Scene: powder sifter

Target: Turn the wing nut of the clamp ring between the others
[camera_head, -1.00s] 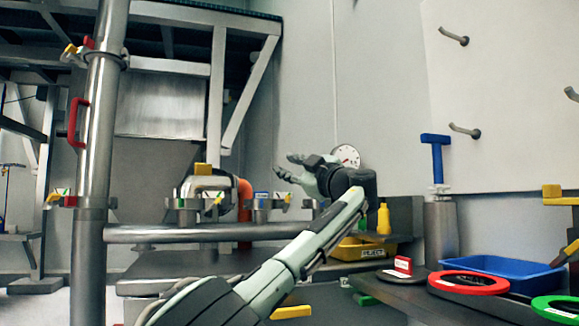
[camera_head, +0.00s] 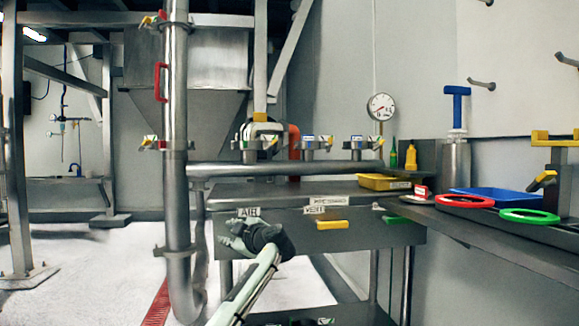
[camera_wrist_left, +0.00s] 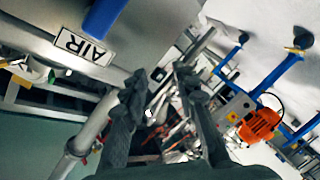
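Three clamp rings stand in a row above the horizontal steel pipe in the head view: a left one (camera_head: 250,147), a middle one (camera_head: 308,146) and a right one (camera_head: 357,147). The middle one carries a blue-and-white label, and a small yellow-green part, perhaps its wing nut (camera_head: 327,143), sticks out at its right. My left gripper (camera_head: 230,234) is well below them, in front of the bench front near the AIR label. In the left wrist view its two dark fingers (camera_wrist_left: 160,82) are apart with nothing held between them. My right gripper is not in view.
The horizontal pipe (camera_head: 275,169) runs above the bench (camera_head: 290,192). A vertical pipe (camera_head: 176,110) with more clamps stands at the left. A yellow bin (camera_head: 384,182), a red ring (camera_head: 466,201) and a green ring (camera_head: 529,216) lie at the right.

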